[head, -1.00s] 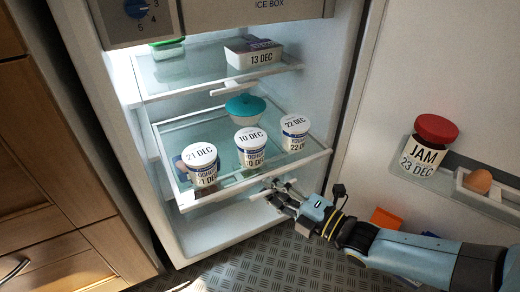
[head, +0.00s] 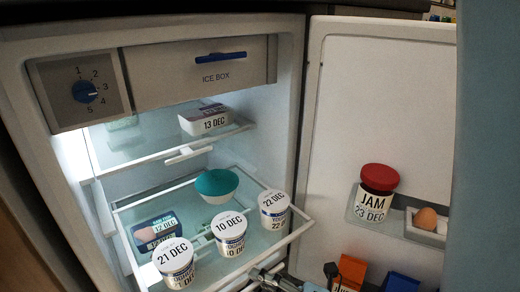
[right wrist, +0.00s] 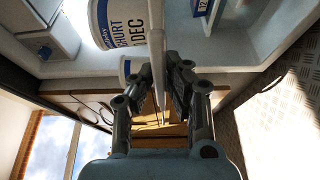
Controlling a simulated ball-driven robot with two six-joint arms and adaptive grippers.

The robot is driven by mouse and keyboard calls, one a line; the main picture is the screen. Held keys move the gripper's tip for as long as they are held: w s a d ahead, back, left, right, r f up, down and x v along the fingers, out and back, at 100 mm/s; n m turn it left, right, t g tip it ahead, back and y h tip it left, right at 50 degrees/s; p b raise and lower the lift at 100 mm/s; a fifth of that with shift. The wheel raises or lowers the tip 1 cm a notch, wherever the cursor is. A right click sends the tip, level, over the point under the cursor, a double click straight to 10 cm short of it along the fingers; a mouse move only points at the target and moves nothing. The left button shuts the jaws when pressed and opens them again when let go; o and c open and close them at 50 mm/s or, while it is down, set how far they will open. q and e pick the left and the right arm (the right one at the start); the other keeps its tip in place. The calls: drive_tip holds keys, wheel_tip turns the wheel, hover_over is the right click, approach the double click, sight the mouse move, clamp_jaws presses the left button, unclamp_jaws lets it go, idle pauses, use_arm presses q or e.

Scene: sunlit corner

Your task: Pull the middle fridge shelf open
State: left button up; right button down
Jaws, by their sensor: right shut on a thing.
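The middle fridge shelf (head: 184,192) is a glass plate with a white frame, and its front right corner reaches out past the fridge's side edge. It carries yoghurt pots marked 21 DEC (head: 174,262), 10 DEC (head: 229,232) and 22 DEC (head: 273,208), a teal-lidded bowl (head: 217,184) and a small carton (head: 155,229). My right gripper (head: 264,277) is at the shelf's front, low in the head view, partly cut off. In the right wrist view its fingers (right wrist: 165,85) are shut on a white bar (right wrist: 157,45), the shelf's handle. My left gripper is not in view.
Above are an upper shelf (head: 160,155) with a 13 DEC tub (head: 204,120) and the ice box (head: 205,72). The fridge door (head: 385,100) stands open at right, holding a red-lidded jam jar (head: 375,192) and an egg (head: 425,218). Orange (head: 350,270) and blue items sit low there.

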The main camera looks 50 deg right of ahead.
drive_tip(key=c, duration=1.4)
unclamp_jaws()
drive_tip(key=shift+s, duration=0.35)
drive_tip(key=shift+c, duration=0.2)
drive_tip(key=shift+o, duration=0.4)
drive_tip(key=shift+w, duration=0.1)
drive_tip(key=s+d, duration=0.1)
drive_tip(key=s, duration=1.1)
drive_tip(key=shift+d, duration=0.4)
drive_tip(key=shift+w, duration=0.1)
